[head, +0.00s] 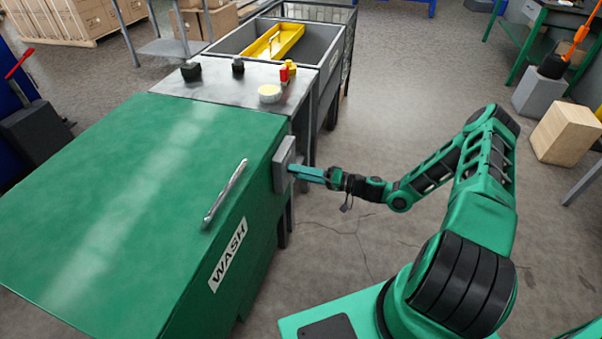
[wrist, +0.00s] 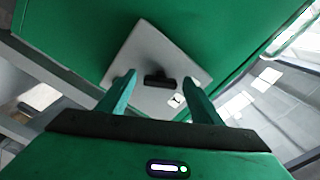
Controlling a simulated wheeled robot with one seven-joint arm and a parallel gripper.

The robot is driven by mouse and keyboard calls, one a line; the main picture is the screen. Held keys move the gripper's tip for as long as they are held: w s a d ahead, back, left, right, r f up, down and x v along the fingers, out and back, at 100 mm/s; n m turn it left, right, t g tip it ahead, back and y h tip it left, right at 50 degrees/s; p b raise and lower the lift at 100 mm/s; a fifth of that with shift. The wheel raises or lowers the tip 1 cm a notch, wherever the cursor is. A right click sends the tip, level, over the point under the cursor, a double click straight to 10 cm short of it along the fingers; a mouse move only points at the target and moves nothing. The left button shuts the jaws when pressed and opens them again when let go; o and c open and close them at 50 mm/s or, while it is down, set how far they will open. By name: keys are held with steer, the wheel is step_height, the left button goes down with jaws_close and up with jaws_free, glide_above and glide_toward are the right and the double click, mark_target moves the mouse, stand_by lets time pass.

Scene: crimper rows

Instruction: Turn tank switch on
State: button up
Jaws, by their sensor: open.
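The tank is a green box with a closed lid (head: 120,160) and a WASH label (head: 228,254) on its front. A grey switch plate (head: 281,165) is fixed near its right corner. In the wrist view the plate (wrist: 205,75) looks tilted and carries a small black switch lever (wrist: 160,81) and a white mark with a dark sign. My gripper (head: 296,171) is at the plate, its fingertips close to it. In the wrist view my gripper (wrist: 158,88) is open, with one finger on each side of the lever. Whether the fingers touch the plate or lever cannot be told.
A metal handle (head: 225,193) stands out at the lid's front edge. Behind the tank is a grey worktop (head: 225,88) with small knobs, then a grey basin holding a yellow tray (head: 272,42). A wooden block (head: 565,135) stands at right. The floor between is clear.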

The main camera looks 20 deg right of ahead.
steer(key=c, duration=1.1)
steer(key=shift+o, duration=0.2)
steer(key=shift+d, duration=0.1)
steer(key=shift+m, duration=0.3)
steer(key=m, duration=1.1)
steer(key=shift+s, duration=0.1)
steer(key=shift+a+f+m, duration=0.1)
steer(key=shift+a+m, duration=0.1)
steer(key=shift+m, duration=0.1)
